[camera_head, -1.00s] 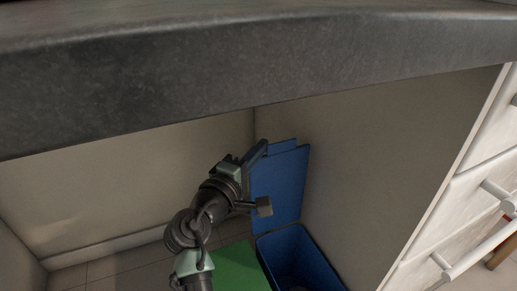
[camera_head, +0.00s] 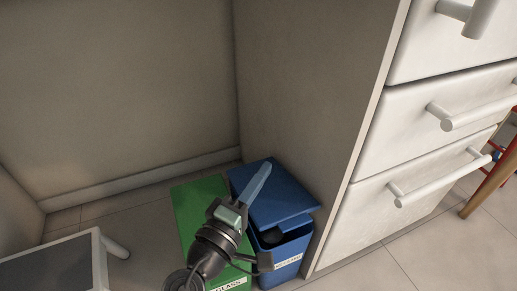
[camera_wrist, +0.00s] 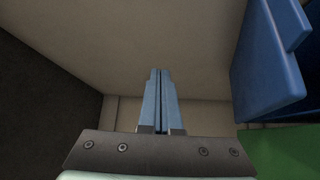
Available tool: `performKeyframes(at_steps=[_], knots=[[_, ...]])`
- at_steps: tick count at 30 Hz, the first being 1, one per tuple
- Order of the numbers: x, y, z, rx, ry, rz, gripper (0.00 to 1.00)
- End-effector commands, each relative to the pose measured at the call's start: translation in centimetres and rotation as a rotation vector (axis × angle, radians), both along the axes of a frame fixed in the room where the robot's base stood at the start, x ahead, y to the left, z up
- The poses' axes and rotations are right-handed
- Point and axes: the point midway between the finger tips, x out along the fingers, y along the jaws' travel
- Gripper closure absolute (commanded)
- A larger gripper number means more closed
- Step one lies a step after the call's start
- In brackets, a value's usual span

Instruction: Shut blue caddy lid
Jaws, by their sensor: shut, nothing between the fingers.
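The blue caddy (camera_head: 286,262) stands on the floor against the cabinet side. Its blue lid (camera_head: 285,207) is tilted down over the opening, partly open, with a dark gap under its front edge. The lid also shows at the right of the wrist view (camera_wrist: 268,60). My gripper (camera_head: 264,170) is shut and empty. Its blue fingers (camera_wrist: 160,75) overlap the lid's left part in the head view, but lie to the left of it in the wrist view. I cannot tell whether gripper and lid touch.
A green caddy (camera_head: 196,208) with a glass label stands close at the left of the blue one. White drawers (camera_head: 425,170) with bar handles rise at the right. A grey-topped white object (camera_head: 60,268) is at the lower left. Tiled floor between is clear.

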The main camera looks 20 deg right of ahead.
Motion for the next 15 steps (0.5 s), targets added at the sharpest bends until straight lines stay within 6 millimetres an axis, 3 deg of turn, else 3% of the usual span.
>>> performKeyframes(at_steps=[1, 3, 15], knots=[[-0.8, 0.0, -1.7, 0.000, 0.005, 0.001, 1.00], [-1.8, -0.1, -3.3, -0.001, 0.006, 0.001, 1.00], [-6.0, -0.2, -11.8, 0.000, 0.001, 0.000, 1.00]])
